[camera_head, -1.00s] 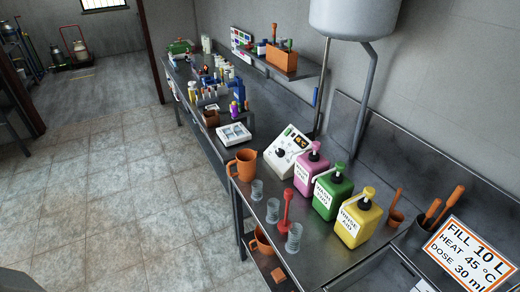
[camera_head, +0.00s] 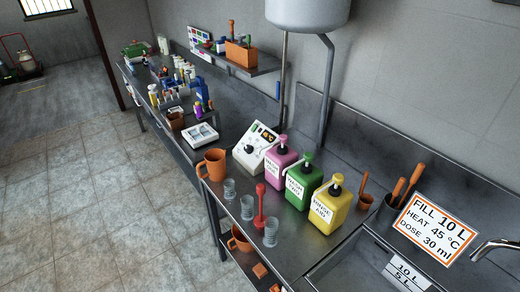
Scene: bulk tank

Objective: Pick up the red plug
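The red plug (camera_head: 260,207) appears to be the red upright piece with a round top and thin stem. It stands on the metal bench (camera_head: 315,240) among clear cups, near its front edge. A clear cup (camera_head: 247,207) is to its left and another clear cup (camera_head: 271,232) is close at its lower right, partly overlapping its base. Neither of my grippers is in view.
Pink (camera_head: 281,162), green (camera_head: 300,186) and yellow (camera_head: 330,206) pump bottles stand behind the plug. An orange jug (camera_head: 211,164) is to the left. A sink (camera_head: 345,270) lies right, with a tap (camera_head: 492,247) and dosing sign (camera_head: 437,227). Floor left of the bench is clear.

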